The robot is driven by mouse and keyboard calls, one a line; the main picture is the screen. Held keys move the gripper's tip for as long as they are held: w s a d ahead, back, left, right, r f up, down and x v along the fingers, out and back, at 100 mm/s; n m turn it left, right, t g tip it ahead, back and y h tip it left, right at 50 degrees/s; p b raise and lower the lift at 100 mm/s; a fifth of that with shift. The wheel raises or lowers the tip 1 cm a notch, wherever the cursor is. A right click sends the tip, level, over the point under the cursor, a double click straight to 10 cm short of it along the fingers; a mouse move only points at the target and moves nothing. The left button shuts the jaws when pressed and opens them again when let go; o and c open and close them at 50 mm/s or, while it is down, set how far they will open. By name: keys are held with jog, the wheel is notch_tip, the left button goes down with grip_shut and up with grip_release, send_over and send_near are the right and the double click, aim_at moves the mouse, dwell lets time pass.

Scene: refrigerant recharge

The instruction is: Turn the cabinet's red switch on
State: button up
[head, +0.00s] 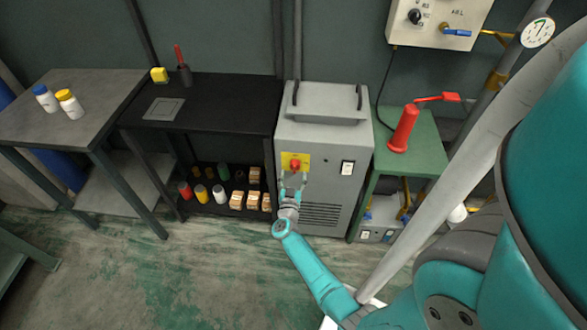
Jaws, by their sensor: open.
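The grey cabinet (334,140) stands against the wall between the black bench and the green table. Its red switch (295,164) sits on a yellow plate (304,158) at the upper left of its front face. My gripper (294,178) is open just in front of and below the switch, its fingers pointing up toward it. Whether the fingers touch the switch cannot be told from this view. The lower part of the yellow plate is partly covered by the gripper. The switch's turn position is too small to read.
A white rocker switch (347,168) is right of the red switch, with vent slots (322,215) below. The black bench (225,95) holds a yellow block and a dark cup. The green table (420,150) bears a red cylinder (403,129).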

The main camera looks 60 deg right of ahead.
aim_at(294, 171)
jog(key=shift+x, duration=2.1)
jog(key=c, duration=1.1)
